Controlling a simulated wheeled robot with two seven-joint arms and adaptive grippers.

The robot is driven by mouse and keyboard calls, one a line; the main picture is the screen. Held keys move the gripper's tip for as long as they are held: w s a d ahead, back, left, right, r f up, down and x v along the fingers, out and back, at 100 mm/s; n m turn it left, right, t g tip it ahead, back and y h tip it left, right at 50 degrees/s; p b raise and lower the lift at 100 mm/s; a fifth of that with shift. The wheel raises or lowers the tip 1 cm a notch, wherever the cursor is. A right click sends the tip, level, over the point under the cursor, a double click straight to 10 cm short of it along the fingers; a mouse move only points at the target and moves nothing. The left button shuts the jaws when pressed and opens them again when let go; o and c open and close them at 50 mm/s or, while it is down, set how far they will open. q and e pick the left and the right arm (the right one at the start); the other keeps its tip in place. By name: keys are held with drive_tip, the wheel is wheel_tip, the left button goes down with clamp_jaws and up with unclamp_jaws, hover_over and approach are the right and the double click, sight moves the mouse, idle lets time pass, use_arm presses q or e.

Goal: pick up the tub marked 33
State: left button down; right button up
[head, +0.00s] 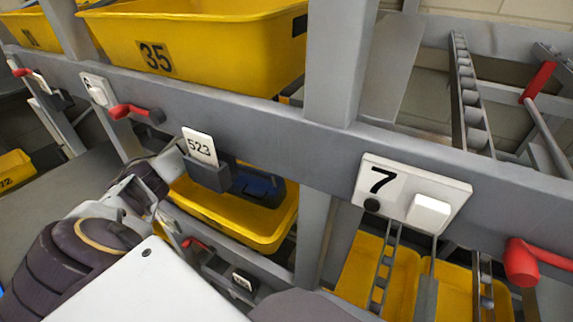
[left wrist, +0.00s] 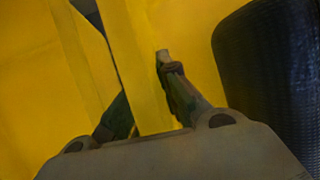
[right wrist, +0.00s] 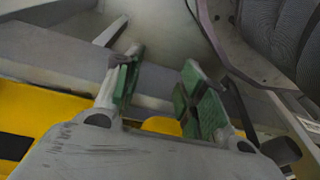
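No tub marked 33 can be read in any view. A yellow tub (head: 235,222) with a dark blue item inside sits on the lower level, and its number is hidden. My left arm reaches to this tub's left end, with its hand partly hidden behind the shelf beam. In the left wrist view, the fingers of my left gripper (left wrist: 148,95) stand on both sides of a yellow tub wall (left wrist: 140,70) and appear closed on it. A black ribbed surface is at the right there. My right gripper (right wrist: 157,85) is open and empty near a grey beam.
A tub marked 35 (head: 215,50) stands on the upper level. A grey beam (head: 270,140) with a 523 card (head: 200,146), a 7 plate (head: 410,195) and red handles (head: 125,111) crosses in front. Roller tracks (head: 468,95) lie at right. A small yellow tub (head: 14,168) is far left.

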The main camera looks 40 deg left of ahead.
use_arm(q)
drive_tip(key=shift+r+p, duration=0.65)
drive_tip(key=shift+r, duration=0.6)
idle(0.6)
drive_tip(key=shift+s, duration=0.1)
